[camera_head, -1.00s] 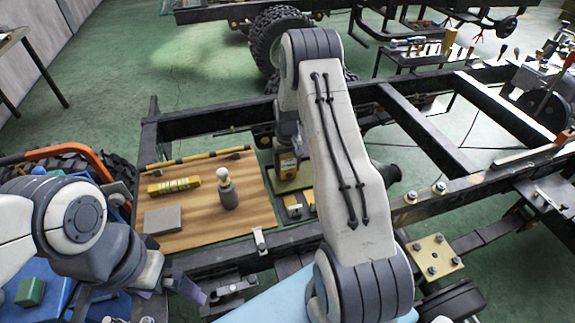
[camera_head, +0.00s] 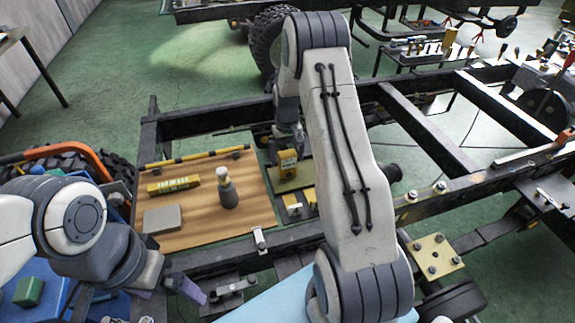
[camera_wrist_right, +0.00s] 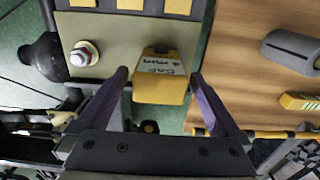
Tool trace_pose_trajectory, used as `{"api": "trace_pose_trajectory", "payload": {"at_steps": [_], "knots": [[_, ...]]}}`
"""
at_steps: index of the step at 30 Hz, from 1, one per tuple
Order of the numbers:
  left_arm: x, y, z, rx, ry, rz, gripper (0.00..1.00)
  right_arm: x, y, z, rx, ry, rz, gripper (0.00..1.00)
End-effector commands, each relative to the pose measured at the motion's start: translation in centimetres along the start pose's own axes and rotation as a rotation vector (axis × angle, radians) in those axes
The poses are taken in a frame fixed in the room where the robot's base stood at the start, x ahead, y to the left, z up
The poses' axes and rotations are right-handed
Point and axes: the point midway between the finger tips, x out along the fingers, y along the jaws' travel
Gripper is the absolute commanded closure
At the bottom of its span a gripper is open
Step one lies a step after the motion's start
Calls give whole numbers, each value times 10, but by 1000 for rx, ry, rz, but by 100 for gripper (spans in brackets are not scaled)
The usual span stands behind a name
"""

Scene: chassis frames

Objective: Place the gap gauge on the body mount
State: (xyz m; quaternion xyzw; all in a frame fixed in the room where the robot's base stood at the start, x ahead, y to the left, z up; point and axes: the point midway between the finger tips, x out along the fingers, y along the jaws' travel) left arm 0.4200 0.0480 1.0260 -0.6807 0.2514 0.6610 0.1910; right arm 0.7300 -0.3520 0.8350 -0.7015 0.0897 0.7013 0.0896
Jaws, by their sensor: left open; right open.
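The gap gauge (camera_head: 288,164) is a small yellow block by the right edge of the wooden board in the head view. My right gripper (camera_wrist_right: 159,78) is open, with a finger on either side of the gauge and gaps showing. My left gripper (camera_head: 168,290) is open and empty at the lower left, over the near side of the chassis. I cannot tell for sure which part is the body mount; a yellowish bolted plate (camera_head: 434,256) sits outside the near rail.
The wooden board (camera_head: 185,232) holds a grey block (camera_head: 162,219), a yellow level (camera_head: 174,186) and a grey cylinder (camera_head: 228,193). An olive plate (camera_wrist_right: 116,40) with a bolt and yellow blocks lies beside the gauge. Dark chassis rails (camera_head: 225,119) surround this area.

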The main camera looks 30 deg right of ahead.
Motion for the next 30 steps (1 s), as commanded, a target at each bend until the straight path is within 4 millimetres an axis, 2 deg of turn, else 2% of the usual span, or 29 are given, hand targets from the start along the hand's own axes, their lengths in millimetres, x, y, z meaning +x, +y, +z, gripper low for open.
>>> {"api": "trace_pose_trajectory", "payload": {"at_steps": [6, 12, 24, 30], "knots": [[6, 0, 0, 0, 0, 0, 0, -47, 0, -1, 0, 4, 0, 0], [8, -1, 0, 0, 0, 0, 0, -73, 0, 0, 0, 2, 0, 0], [8, -1, 0, 0, 0, 0, 0, -80, 0, 0, 0, -1, 0, 0], [7, 0, 0, 0, 0, 0, 0, -70, 0, 1, 0, -3, 0, 0]]}}
